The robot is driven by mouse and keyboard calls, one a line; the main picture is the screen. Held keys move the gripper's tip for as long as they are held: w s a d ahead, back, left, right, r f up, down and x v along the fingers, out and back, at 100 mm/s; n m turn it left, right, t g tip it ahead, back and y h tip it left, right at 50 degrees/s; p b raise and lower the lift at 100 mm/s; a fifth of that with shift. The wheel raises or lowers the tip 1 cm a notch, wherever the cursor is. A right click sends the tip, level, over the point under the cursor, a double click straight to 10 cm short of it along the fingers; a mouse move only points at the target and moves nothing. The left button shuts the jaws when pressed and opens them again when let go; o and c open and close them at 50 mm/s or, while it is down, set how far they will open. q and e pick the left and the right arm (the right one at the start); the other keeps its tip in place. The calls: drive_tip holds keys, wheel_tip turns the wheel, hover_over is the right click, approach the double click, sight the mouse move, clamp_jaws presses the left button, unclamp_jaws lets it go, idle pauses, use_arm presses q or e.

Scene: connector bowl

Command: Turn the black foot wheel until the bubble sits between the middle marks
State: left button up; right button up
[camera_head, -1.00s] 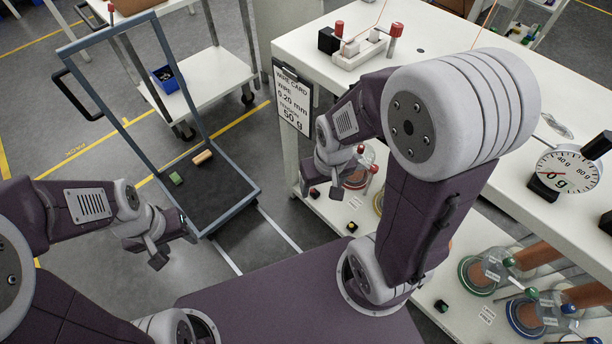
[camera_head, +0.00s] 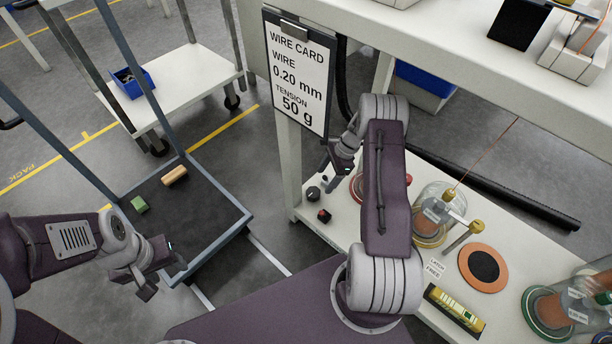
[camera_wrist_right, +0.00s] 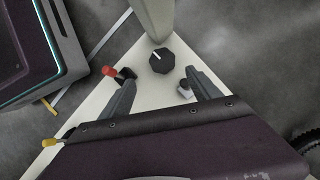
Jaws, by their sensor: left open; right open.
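The black foot wheel (camera_head: 313,193) is a small dark knob on the corner of the low white shelf. In the right wrist view the wheel (camera_wrist_right: 161,60) is faceted, with a white pointer mark toward the upper left. My right gripper (camera_wrist_right: 160,80) is open, its fingers spread to either side just short of the wheel, apart from it. In the head view the right gripper (camera_head: 332,168) hangs just above the wheel. A yellow-green level vial (camera_head: 454,308) in a dark frame lies on the shelf; its bubble is too small to read. My left gripper (camera_head: 160,277) is open and empty.
A red-topped black switch (camera_head: 324,215) sits close beside the wheel. Glass-domed spools (camera_head: 437,212) and an orange disc (camera_head: 483,267) occupy the shelf to the right. A table leg (camera_wrist_right: 153,18) stands right behind the wheel. A cart (camera_head: 190,215) stands left.

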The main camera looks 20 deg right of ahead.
sight(315, 192)
drive_tip(key=b+x, duration=0.2)
drive_tip(key=x, duration=0.1)
drive_tip(key=b+x, duration=0.2)
drive_tip(key=x, duration=0.1)
drive_tip(key=b+x, duration=0.2)
drive_tip(key=x, duration=0.1)
drive_tip(key=shift+w+d+f+b, duration=0.1)
drive_tip(key=shift+w+b, duration=0.2)
drive_tip(key=shift+b, duration=0.1)
use_arm(q)
wheel_tip(315, 192, down, 6)
drive_tip(key=shift+f, duration=0.15)
use_arm(e)
drive_tip(key=c, duration=1.4)
